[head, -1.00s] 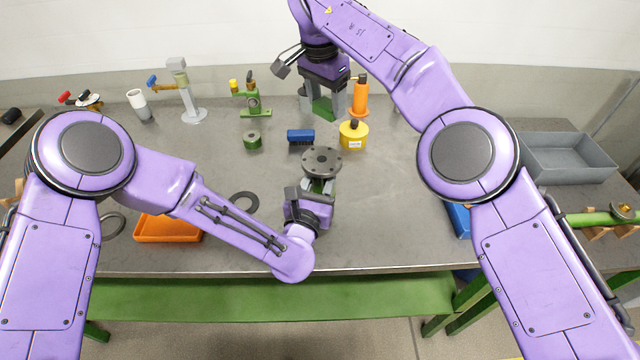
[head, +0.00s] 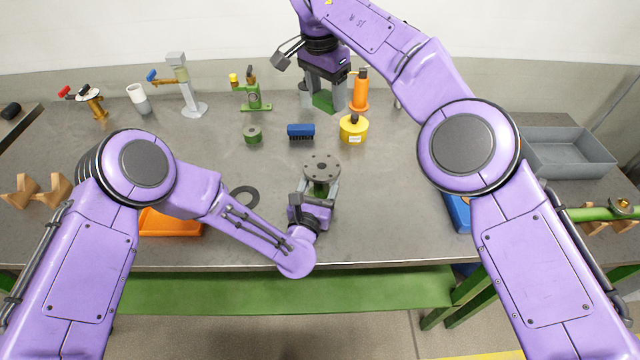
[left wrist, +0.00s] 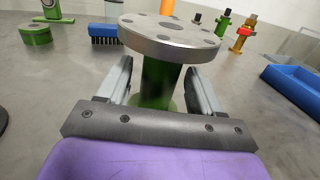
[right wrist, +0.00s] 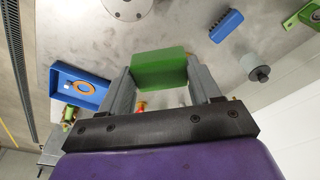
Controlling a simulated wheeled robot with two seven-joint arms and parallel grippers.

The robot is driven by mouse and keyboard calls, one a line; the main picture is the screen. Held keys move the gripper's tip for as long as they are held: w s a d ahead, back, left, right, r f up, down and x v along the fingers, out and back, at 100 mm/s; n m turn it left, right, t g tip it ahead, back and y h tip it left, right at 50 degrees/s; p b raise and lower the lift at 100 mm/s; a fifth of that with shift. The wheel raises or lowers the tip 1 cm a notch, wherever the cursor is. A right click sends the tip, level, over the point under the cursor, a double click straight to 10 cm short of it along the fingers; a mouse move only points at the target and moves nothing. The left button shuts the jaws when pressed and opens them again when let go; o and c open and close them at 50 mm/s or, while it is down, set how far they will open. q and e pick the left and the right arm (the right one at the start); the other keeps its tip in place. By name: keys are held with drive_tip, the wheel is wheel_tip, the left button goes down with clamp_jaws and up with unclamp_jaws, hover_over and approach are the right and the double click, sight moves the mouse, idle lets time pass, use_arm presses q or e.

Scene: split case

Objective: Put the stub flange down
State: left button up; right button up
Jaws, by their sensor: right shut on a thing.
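The stub flange is a grey drilled disc on a green pipe stub. In the head view its disc (head: 322,167) faces up near the middle of the table. In the left wrist view the disc (left wrist: 170,37) is on top and the green stub (left wrist: 158,82) stands upright below it, its foot apparently on the table. My left gripper (head: 322,187) is open around the stub, with a gap at each side in the left wrist view (left wrist: 160,85). My right gripper (head: 323,100) is shut on a green block (right wrist: 159,70) at the back of the table.
A blue brush (head: 301,131), a green ring (head: 253,134), a yellow can (head: 353,130) and an orange bottle (head: 360,95) stand behind the flange. A black ring (head: 244,196) and orange tray (head: 170,222) lie left. A grey bin (head: 565,153) stands right.

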use_arm(q)
drive_tip(key=shift+r, duration=0.1)
use_arm(e)
drive_tip(key=shift+r, duration=0.1)
use_arm(q)
drive_tip(key=shift+s, duration=0.2)
drive_tip(key=b+v, duration=0.4)
drive_tip(key=v, duration=0.7)
use_arm(e)
wheel_tip(320, 180, down, 4)
drive_tip(key=shift+f, duration=0.1)
use_arm(q)
drive_tip(key=shift+s+a+r, duration=0.15)
drive_tip(key=shift+s, duration=0.15)
